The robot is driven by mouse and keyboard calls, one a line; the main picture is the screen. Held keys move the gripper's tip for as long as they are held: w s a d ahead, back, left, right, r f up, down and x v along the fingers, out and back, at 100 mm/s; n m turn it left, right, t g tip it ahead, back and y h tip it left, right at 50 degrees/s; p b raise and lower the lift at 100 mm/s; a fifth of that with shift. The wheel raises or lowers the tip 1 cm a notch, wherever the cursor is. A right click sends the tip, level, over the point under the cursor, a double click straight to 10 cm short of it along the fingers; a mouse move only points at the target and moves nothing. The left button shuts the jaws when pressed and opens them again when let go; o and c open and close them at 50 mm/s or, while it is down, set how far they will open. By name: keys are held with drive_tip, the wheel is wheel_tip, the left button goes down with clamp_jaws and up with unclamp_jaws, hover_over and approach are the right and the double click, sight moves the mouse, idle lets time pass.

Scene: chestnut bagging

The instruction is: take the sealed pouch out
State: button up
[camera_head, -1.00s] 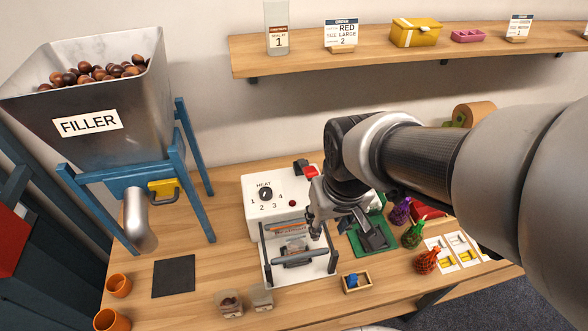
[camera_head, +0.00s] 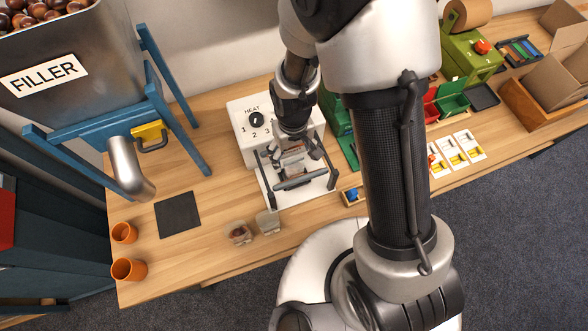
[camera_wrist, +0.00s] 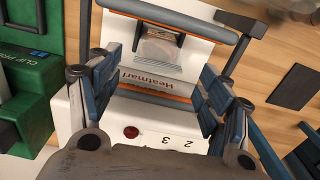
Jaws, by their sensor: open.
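The white heat sealer (camera_head: 245,108) stands on the table, with its HEAT dial facing up and a dark bar across its front. The pouch (camera_wrist: 160,47), small and clear with a printed label, lies at the sealer's front plate in the wrist view, under a dark bracket. Whether its seal is closed cannot be told. My gripper (camera_head: 292,150) is above the sealer. In the head view my gripper and the sealer bar partly hide the pouch.
Two small clear containers (camera_head: 240,233) stand in front of the sealer. A dark mat (camera_head: 178,214), orange cups (camera_head: 128,269) and the filler on its blue frame (camera_head: 40,150) are to the left. A green clip machine (camera_wrist: 25,85) stands beside the sealer.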

sight(294, 164)
wheel_tip(294, 164, down, 9)
drive_tip(key=shift+w+d+f+b, duration=0.1)
drive_tip(key=shift+w+f+b, duration=0.1)
drive_tip(key=shift+b, duration=0.95)
drive_tip(key=c, duration=1.2)
